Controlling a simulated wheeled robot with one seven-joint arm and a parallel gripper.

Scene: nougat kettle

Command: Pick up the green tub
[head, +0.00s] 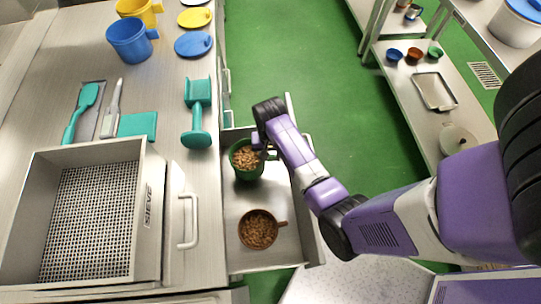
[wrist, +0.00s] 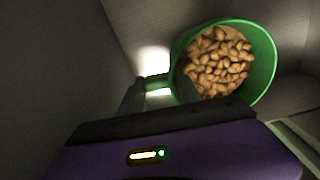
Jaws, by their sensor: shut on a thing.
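The green tub (head: 247,176) is full of brown nuts and sits in the upper part of an open metal drawer (head: 235,205) in the head view. In the wrist view the tub (wrist: 265,62) is at the upper right, with its green handle reaching left. My gripper (head: 262,151) is at the tub's right side in the head view. It is shut on the tub's handle; in the wrist view one dark fingertip (wrist: 134,98) shows at the handle's end. I cannot tell whether the tub touches the drawer floor.
A brown pan of nuts (head: 259,229) lies lower in the drawer. The drawer walls are close around the tub. The counter at left holds a grey sieve box (head: 150,215), teal tools (head: 198,112) and blue (head: 130,42) and yellow jugs. Green floor lies open behind the drawer.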

